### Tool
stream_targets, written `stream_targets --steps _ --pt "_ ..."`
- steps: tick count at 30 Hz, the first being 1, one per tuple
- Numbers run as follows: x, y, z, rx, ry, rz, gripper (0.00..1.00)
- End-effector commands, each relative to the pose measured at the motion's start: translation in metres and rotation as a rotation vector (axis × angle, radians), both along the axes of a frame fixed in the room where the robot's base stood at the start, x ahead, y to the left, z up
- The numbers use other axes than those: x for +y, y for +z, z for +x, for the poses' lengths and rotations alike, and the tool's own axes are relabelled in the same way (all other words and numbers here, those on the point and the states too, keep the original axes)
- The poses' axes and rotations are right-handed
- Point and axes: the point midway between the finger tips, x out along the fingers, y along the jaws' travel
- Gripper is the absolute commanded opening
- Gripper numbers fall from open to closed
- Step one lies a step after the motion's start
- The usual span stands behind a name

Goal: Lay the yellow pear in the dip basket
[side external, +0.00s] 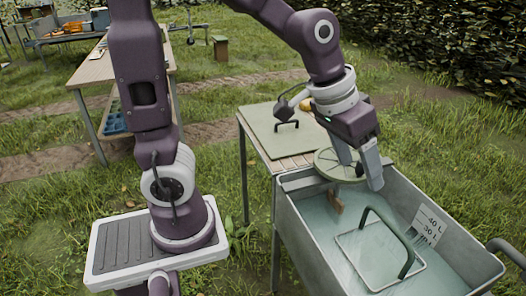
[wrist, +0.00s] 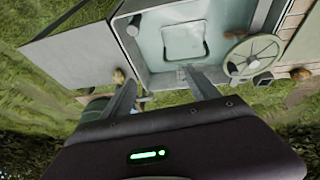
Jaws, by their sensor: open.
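A small yellow thing, likely the yellow pear (side external: 306,103), shows partly behind my wrist on the wooden table in the side view. A yellowish thing (wrist: 300,73) at the right edge of the wrist view may be the same one. The dip basket (side external: 390,228), a thin frame with a green handle, sits in the water of the grey tank (side external: 304,232); its frame (wrist: 184,42) shows at the top of the wrist view. My gripper (side external: 362,173) is open and empty, fingers pointing down over the tank's far end, beside a round pale green disc (side external: 327,160).
A green-grey board with a black handle (side external: 285,132) lies on the wooden table beside the tank. A brownish lump (wrist: 118,76) is by the tank's corner in the wrist view, near a flat grey panel (wrist: 75,50). A hedge stands behind.

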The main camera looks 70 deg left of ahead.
Motion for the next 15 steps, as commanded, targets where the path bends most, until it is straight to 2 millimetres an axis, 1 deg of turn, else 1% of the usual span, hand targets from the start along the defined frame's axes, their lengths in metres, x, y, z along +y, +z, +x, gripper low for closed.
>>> stream_targets --steps 1,2,3,6,9,10,12,15 --pt "0.009 0.022 -0.033 -0.032 -0.005 0.007 0.69" --pt "0.013 0.029 -0.053 -0.040 -0.009 0.018 0.69" --pt "0.019 0.035 -0.078 -0.049 -0.010 0.036 0.69" --pt "0.032 0.038 -0.126 -0.068 0.001 0.087 0.69" --pt "0.040 0.035 -0.153 -0.077 0.014 0.125 0.69" --pt "0.041 0.035 -0.158 -0.077 0.016 0.131 0.69" --pt "0.043 0.033 -0.163 -0.077 0.020 0.139 0.69" --pt "0.043 0.033 -0.163 -0.076 0.020 0.140 0.69"
